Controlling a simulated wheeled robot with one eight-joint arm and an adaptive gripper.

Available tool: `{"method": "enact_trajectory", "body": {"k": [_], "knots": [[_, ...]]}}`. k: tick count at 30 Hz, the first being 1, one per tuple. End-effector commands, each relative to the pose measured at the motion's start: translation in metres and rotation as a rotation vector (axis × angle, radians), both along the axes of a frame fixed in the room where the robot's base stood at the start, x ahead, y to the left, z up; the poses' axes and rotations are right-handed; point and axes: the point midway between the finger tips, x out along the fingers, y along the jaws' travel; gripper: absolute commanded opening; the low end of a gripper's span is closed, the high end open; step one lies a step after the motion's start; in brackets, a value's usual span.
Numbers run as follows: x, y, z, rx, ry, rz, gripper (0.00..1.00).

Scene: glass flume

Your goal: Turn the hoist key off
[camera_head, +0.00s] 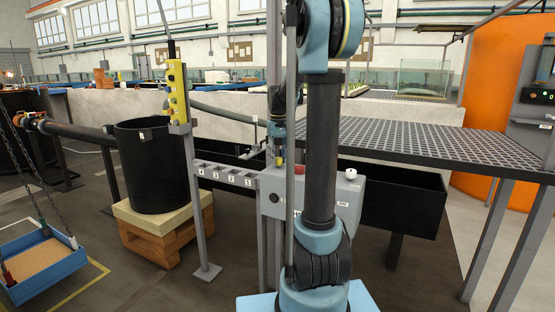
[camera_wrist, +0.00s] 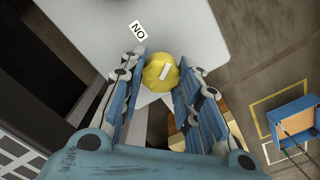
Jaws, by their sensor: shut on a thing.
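The hoist key, seen as a round yellow knob (camera_wrist: 155,82) with a white bar on top, stands on a pale grey box face in the wrist view. The bar lies aslant. An upside-down ON label (camera_wrist: 137,30) is above and left of the knob. My gripper (camera_wrist: 162,63) has its two blue fingers on either side of the knob, shut on it. In the head view, my gripper (camera_head: 277,135) is at the left end of the grey control box (camera_head: 345,195), partly hidden by my arm. The knob is hard to make out there.
A yellow pendant (camera_head: 177,90) hangs at a grey post with numbered slots (camera_head: 225,175). A black bin (camera_head: 150,165), a blue chain-hung tray (camera_head: 42,262) and a grated walkway (camera_head: 430,145) surround it.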

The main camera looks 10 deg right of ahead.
Motion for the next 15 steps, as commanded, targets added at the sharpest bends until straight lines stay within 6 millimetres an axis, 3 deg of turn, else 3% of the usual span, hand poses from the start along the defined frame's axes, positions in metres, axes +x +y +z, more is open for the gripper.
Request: {"method": "enact_trajectory", "body": {"k": [15], "knots": [[0.0006,-0.0003,0.0003,0.001,-0.001,-0.418,0.07]]}}
